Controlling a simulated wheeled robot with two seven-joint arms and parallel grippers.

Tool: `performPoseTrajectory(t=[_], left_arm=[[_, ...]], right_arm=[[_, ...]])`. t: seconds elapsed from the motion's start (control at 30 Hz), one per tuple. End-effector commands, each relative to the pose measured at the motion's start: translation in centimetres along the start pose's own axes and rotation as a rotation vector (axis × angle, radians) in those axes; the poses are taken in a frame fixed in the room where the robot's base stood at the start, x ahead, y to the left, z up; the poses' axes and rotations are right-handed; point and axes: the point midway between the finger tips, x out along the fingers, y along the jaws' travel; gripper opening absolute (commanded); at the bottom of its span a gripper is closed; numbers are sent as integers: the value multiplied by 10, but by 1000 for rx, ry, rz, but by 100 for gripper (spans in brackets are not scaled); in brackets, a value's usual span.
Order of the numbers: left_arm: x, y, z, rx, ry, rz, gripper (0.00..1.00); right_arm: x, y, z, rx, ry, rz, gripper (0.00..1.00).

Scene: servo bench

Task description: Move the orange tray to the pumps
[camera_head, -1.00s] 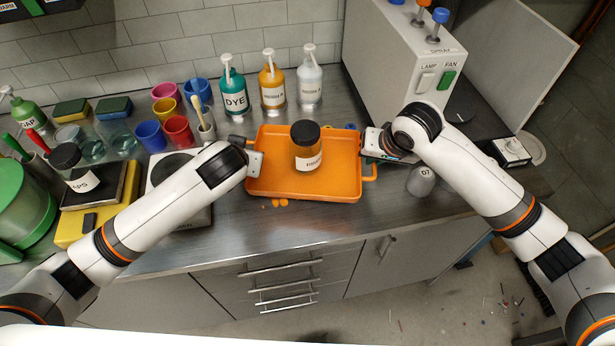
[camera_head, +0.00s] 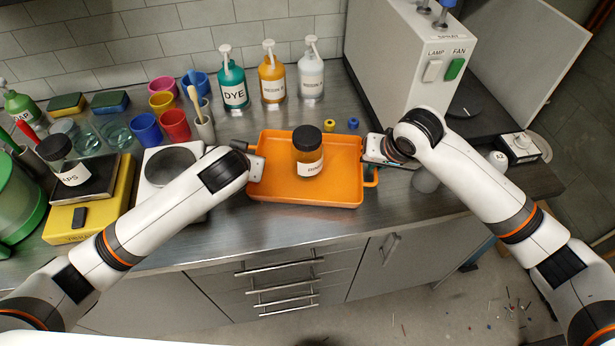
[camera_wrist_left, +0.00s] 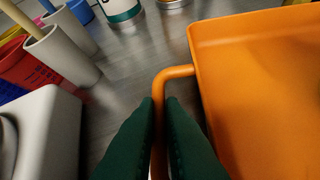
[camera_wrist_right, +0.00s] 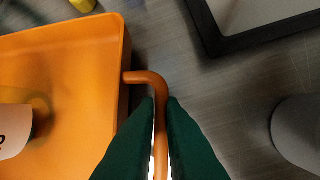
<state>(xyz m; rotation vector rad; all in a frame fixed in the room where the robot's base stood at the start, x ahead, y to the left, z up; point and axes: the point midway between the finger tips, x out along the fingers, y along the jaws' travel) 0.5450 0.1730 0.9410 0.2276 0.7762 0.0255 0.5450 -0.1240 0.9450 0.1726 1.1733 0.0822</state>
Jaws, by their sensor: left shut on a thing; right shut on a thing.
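The orange tray (camera_head: 335,190) is on or just over the steel bench in the middle of the head view. An amber jar (camera_head: 308,158) with a black lid and white label stands upright in it. My left gripper (camera_wrist_left: 160,110) is shut on the tray's left handle. My right gripper (camera_wrist_right: 160,110) is shut on the tray's right handle (camera_wrist_right: 150,78). The pumps are a teal DYE bottle (camera_head: 234,90), an amber bottle (camera_head: 273,88) and a clear bottle (camera_head: 311,82), standing in a row behind the tray. I cannot tell whether the tray touches the bench.
Colourful cups (camera_head: 174,125) and a hotplate (camera_head: 160,165) stand left of the tray. A grey cabinet (camera_head: 395,70) with switches is close behind its right side. A yellow piece (camera_head: 329,125) and a blue piece (camera_head: 353,123) lie behind the tray.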

Motion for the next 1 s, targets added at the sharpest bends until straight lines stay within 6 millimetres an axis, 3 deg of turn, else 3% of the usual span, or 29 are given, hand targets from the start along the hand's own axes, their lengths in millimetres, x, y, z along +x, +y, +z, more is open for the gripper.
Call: performPoseTrajectory(t=[0.1, 0.13, 0.27, 0.6, 0.77, 1.0], left_arm=[[8, -3, -8, 0, -2, 0, 0], [8, -2, -8, 0, -1, 0, 10], [6, -2, -6, 0, 0, 0, 30], [2, -2, -6, 0, 0, -1, 30], [-19, -3, -6, 0, -2, -3, 30], [-72, -3, -5, -1, -3, -4, 30]], right_arm=[[11, -2, -4, 0, -1, 1, 0], [10, -2, -4, 0, -1, 0, 10], [8, -2, -3, 0, 0, 0, 30], [8, -2, -3, 0, 0, 0, 30], [8, -1, -3, 0, 0, 0, 30], [8, -1, -3, 0, 0, 0, 30]])
